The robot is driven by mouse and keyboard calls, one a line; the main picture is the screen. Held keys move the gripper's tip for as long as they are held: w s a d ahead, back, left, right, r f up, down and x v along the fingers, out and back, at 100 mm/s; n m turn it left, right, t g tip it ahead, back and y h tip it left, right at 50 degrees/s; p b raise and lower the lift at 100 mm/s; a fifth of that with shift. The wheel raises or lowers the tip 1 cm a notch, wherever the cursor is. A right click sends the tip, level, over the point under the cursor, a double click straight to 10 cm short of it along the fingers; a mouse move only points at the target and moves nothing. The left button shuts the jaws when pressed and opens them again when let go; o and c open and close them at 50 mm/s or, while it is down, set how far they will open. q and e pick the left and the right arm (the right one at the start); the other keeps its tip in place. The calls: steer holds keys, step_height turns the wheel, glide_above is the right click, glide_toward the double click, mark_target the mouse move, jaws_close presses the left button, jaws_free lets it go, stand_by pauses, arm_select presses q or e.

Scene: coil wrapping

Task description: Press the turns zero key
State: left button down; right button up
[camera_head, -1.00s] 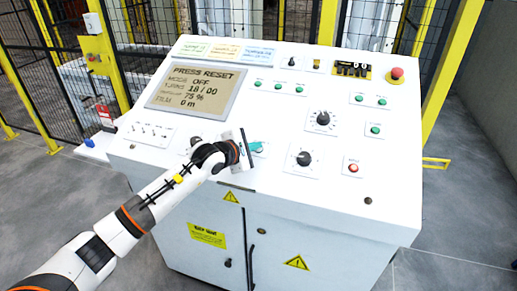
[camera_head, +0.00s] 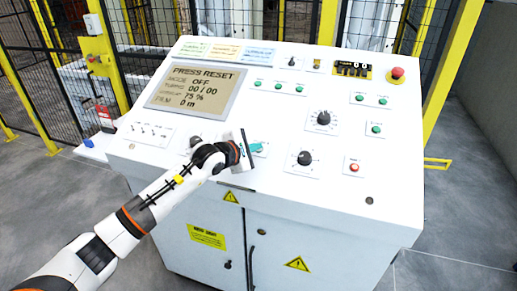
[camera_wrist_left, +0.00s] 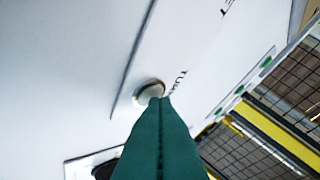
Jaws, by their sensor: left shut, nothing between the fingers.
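My left gripper (camera_head: 259,148) is shut and empty, its teal fingers low over the front middle of the white control panel (camera_head: 225,175). In the left wrist view the closed green fingertips (camera_wrist_left: 160,101) meet or overlap a small round pale key (camera_wrist_left: 148,88); contact is hard to tell. Lettering beginning "TU" is printed beside the key. In the head view the gripper hides this key. The display (camera_head: 196,90) reads PRESS RESET, MODE OFF, TURNS 00 / 00, 75 % and 0 m. My right gripper is not in view.
Black knobs (camera_head: 305,158), a red lamp or button (camera_head: 354,167) and several green buttons (camera_head: 376,129) lie to the right of the gripper. A red emergency stop (camera_head: 397,73) is at the far right corner. Small toggle switches (camera_head: 151,131) are at the left.

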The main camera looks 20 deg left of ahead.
arm_select(q)
steer(key=shift+s+r+p, duration=0.3)
steer(key=shift+r, duration=0.4)
steer(key=r, duration=0.1)
steer(key=s+r+p, duration=0.1)
steer(key=r, duration=0.1)
steer(key=s+r+p, duration=0.1)
steer(key=shift+r, duration=0.25)
stand_by(0.3)
stand_by(0.6)
